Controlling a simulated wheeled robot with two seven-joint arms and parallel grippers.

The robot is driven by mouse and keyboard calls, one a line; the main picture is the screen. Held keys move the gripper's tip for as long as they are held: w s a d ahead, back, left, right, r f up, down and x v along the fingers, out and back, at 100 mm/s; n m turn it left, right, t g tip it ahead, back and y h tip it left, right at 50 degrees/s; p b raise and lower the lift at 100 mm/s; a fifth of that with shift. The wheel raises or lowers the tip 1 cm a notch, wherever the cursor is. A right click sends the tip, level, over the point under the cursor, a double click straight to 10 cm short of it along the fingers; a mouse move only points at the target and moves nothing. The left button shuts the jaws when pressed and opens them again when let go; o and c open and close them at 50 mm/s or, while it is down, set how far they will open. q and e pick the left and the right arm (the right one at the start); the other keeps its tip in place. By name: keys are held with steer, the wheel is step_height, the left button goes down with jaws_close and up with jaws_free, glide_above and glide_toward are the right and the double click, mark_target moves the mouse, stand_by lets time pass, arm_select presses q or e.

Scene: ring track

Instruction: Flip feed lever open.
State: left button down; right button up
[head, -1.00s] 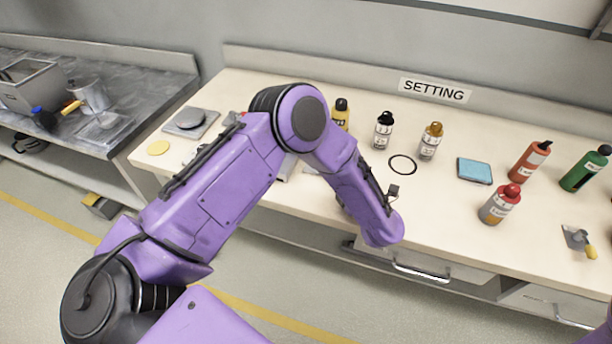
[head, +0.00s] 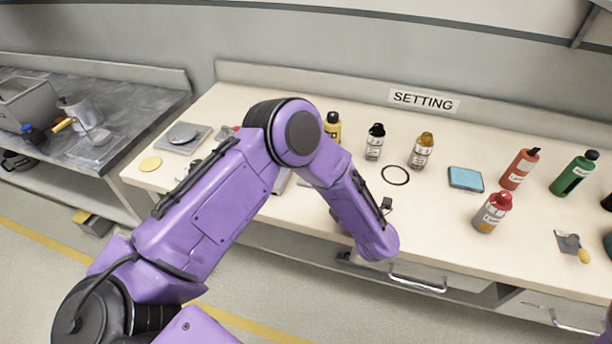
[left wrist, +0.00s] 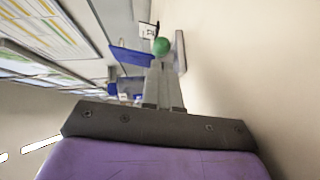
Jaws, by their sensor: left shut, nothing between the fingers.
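My left gripper (left wrist: 164,90) shows in the left wrist view, its two grey fingers together and empty. A round green knob or ball (left wrist: 161,46) appears just past the fingertips; I cannot tell whether they touch it. It may be the knob of the feed lever, but no lever shaft is clear. In the head view my left arm reaches over the bench, and its links hide the gripper and the bench part behind them. No feed lever can be made out there. My right gripper is not in view.
The cream bench (head: 300,235) holds several bottles, a black ring (head: 395,175), a blue pad (head: 465,179) and a grey plate (head: 180,138). A "SETTING" sign (head: 424,101) is on its backboard. A grey side counter (head: 150,105) stands at left. Drawers with handles (head: 418,286) are below.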

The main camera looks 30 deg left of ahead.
arm_select(q)
steer(key=shift+s+d+r+p, duration=0.2)
steer(key=shift+s+r+p, duration=0.05)
steer(key=shift+s, duration=0.25)
steer(key=shift+s+d+r+p, duration=0.15)
steer(key=shift+s+r+p, duration=0.1)
steer(key=shift+s, duration=0.25)
steer(key=b+v, duration=0.1)
steer(key=v, duration=0.1)
steer(key=b+v, duration=0.1)
steer(key=v, duration=0.2)
steer(key=shift+d+f, duration=0.1)
steer(key=shift+f, duration=0.15)
steer(key=v, duration=0.2)
steer(key=b+v, duration=0.1)
steer(key=v, duration=0.1)
steer(key=shift+w+d, duration=0.25)
steer(key=shift+w, duration=0.05)
steer(key=shift+s+d+r, duration=0.15)
steer(key=shift+s+d, duration=0.1)
steer(key=shift+s, duration=0.2)
steer(key=shift+d, duration=0.15)
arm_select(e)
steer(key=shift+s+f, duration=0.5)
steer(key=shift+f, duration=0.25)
